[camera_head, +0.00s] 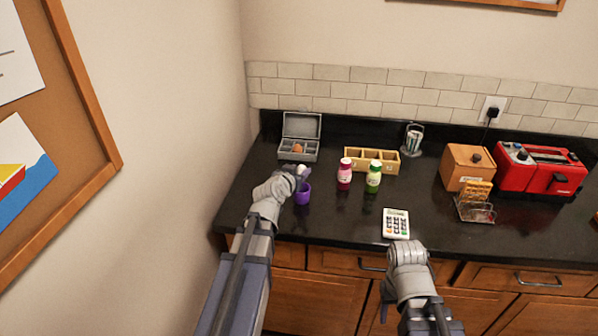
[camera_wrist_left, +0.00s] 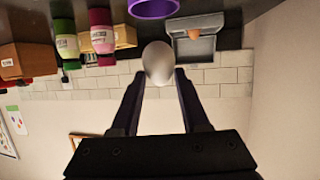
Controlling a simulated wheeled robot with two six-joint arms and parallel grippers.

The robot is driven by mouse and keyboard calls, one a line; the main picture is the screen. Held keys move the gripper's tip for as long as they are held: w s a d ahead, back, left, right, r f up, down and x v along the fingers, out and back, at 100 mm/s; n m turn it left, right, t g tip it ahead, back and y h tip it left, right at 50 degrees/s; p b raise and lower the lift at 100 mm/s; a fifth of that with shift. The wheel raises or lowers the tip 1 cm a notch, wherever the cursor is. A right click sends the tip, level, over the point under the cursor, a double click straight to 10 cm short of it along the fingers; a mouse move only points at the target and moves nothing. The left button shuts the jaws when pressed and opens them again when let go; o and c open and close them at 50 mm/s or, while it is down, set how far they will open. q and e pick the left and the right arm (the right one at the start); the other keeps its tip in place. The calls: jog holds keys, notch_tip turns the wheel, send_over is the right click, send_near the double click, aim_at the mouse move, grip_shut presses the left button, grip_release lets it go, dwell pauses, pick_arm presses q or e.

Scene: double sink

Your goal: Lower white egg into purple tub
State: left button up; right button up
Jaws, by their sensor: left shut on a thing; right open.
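The white egg (camera_wrist_left: 158,62) is pinched between the two fingertips of my left gripper (camera_wrist_left: 160,76) in the left wrist view, which is upside down. In the head view the egg (camera_head: 303,169) shows small and pale at the tip of my left gripper (camera_head: 297,174). The purple tub (camera_head: 302,195) stands on the black counter beside that gripper, partly covered by it. The tub (camera_wrist_left: 153,8) is cut off by the top edge of the wrist view, apart from the egg there. My right gripper (camera_head: 408,252) is open near the counter's front edge; its fingers are hard to make out.
A grey lidded box (camera_head: 298,148) holding a brown egg stands behind the tub. A pink bottle (camera_head: 345,174) and a green bottle (camera_head: 374,177) stand right of it, before a yellow divided box (camera_head: 362,160). A calculator (camera_head: 396,223) lies near the right gripper.

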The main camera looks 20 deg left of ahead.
aim_at(299, 204)
jog(key=shift+f, duration=0.1)
pick_arm(q)
jog(key=shift+f+b, duration=1.85)
pick_arm(e)
jog(key=shift+f, duration=1.75)
pick_arm(q)
jog(key=shift+f+b, duration=1.6)
pick_arm(e)
jog(key=shift+f, duration=1.6)
